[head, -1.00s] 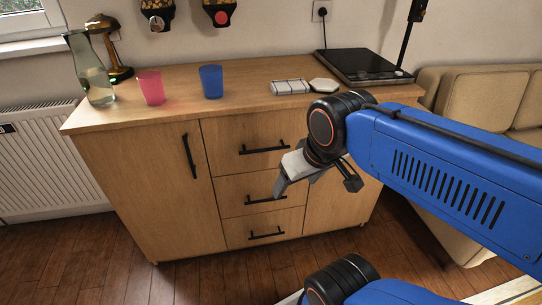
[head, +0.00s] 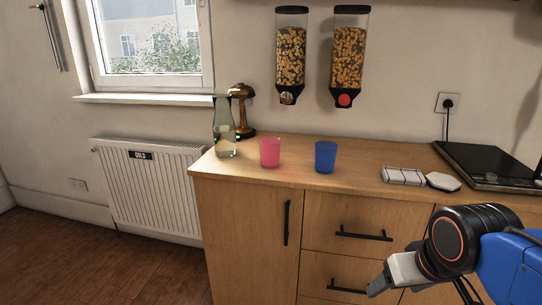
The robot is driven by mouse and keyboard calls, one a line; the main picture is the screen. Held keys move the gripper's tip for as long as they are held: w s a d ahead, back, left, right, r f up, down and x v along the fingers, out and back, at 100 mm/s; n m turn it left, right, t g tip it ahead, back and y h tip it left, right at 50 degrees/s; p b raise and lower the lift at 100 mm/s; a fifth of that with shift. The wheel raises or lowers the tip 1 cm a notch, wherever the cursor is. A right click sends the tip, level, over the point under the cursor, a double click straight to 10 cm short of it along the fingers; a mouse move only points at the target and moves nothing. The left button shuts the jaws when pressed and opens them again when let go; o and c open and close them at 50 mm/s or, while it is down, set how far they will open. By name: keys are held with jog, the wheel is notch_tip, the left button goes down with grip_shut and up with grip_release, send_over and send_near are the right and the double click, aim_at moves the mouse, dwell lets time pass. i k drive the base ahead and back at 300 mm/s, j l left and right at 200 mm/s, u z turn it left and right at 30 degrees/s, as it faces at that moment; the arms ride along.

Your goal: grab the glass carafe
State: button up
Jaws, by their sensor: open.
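The glass carafe (head: 224,128) is greenish and see-through, and stands upright at the left end of the wooden counter (head: 360,182). It holds some clear liquid low down. My gripper (head: 388,286) is at the lower right of the head view, in front of the drawers and below the counter top, well apart from the carafe. It is open and nothing shows in it. Its fingertips are partly cut off or hidden.
A pink cup (head: 270,152) and a blue cup (head: 325,157) stand right of the carafe. A brown lamp (head: 243,110) is close behind it. White containers (head: 403,176) and a black hob (head: 490,165) are farther right. A radiator (head: 155,188) is left; floor there is clear.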

aim_at(224, 128)
jog(key=j+z, duration=0.3)
jog(key=j, duration=0.2)
jog(key=j+z, duration=0.25)
jog(key=j, duration=0.3)
jog(key=k+j+z, duration=0.1)
jog(key=j+z, duration=0.2)
jog(key=j, duration=0.2)
jog(key=k+j+z, duration=0.1)
jog(key=j+z, duration=0.15)
jog(key=j, duration=0.3)
